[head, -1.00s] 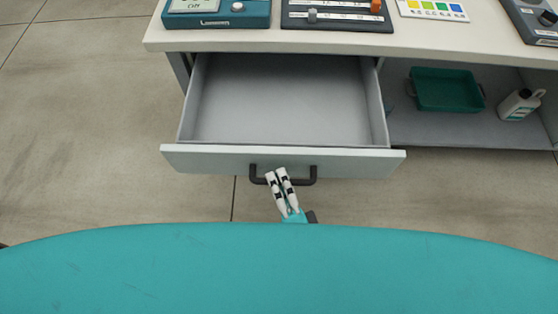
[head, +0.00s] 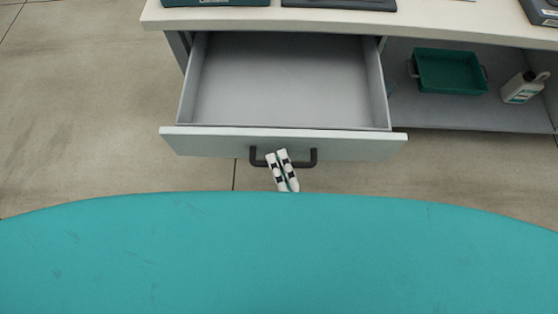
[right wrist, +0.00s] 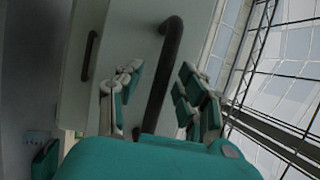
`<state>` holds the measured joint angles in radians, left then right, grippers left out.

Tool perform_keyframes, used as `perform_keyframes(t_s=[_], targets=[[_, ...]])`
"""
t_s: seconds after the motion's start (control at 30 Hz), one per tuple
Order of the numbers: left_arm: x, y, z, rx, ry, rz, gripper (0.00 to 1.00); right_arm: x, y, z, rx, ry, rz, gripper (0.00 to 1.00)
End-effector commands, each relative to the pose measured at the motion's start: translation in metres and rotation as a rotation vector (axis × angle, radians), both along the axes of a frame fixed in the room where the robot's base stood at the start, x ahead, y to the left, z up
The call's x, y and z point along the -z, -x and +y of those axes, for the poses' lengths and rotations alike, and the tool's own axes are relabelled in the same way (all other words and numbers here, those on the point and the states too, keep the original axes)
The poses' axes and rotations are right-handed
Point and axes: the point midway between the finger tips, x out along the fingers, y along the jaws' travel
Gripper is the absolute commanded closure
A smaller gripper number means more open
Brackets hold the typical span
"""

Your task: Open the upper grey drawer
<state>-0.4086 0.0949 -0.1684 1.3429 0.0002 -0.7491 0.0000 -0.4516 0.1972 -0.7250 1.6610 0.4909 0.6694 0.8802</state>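The upper grey drawer (head: 285,145) stands pulled far out from under the white worktop, and its inside is empty. Its dark bar handle (head: 312,158) is on the front panel. My right gripper (head: 277,156) is at the middle of this handle. In the right wrist view its fingers (right wrist: 160,82) stand apart, with the handle bar (right wrist: 170,45) showing between them; I see gaps beside the bar, so it is not clamped. My left gripper is not in view.
A green tray (head: 452,88) and a white bottle (head: 520,88) stand on the open shelf right of the drawer. Dark devices sit on the worktop (head: 440,27) above. A second handle (right wrist: 90,55) shows in the right wrist view. Floor left of the drawer is clear.

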Motion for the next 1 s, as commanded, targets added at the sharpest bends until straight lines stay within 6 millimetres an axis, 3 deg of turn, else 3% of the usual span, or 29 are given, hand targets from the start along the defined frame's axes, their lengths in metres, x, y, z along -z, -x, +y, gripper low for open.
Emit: perform_keyframes(t_s=[0.6, 1.0], targets=[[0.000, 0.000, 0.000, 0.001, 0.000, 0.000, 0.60, 0.020, 0.098, -0.041, -0.002, 0.003, 0.004, 0.62], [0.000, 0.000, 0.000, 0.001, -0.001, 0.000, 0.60, 0.021, 0.108, -0.045, -0.002, 0.002, 0.002, 0.62]])
